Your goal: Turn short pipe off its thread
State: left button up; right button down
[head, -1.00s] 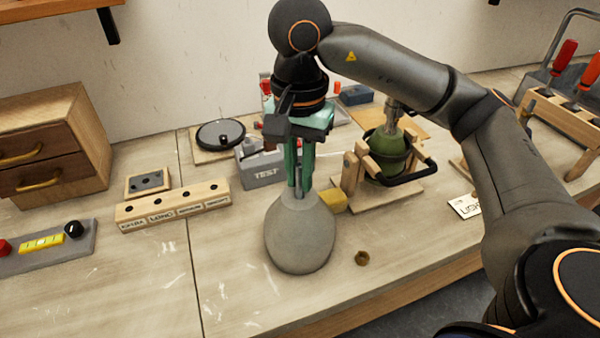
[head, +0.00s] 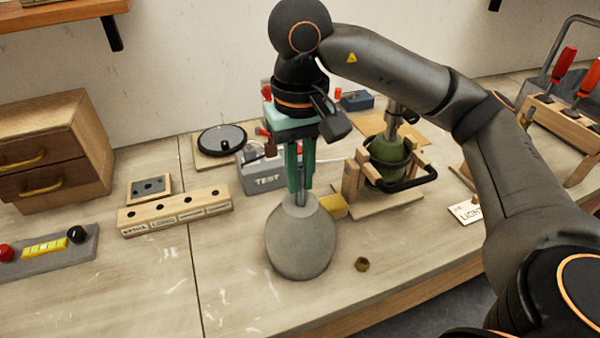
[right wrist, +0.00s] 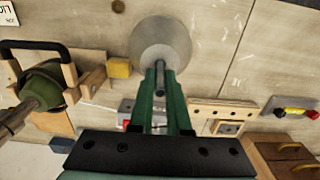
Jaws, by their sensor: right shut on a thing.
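The short pipe (head: 301,198) is a thin grey metal tube standing upright from the neck of a rounded grey lamp base (head: 301,246) on the bench. It also shows in the right wrist view (right wrist: 160,78) between the green fingers. My right gripper (head: 301,184) points straight down and is shut on the short pipe just above the base. The thread at the pipe's foot is hidden in the neck. My left gripper is in neither view.
A brass nut (head: 362,264) lies right of the base. A yellow block (head: 333,206) and a wooden cradle holding a green lamp body (head: 388,158) stand behind right. A labelled wooden rack (head: 176,210) and grey TEST box (head: 265,178) stand to the left and behind. The front left bench is clear.

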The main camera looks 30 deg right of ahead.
jog(key=shift+r, duration=0.15)
jog(key=shift+r+p, duration=3)
jog(key=shift+r, duration=0.2)
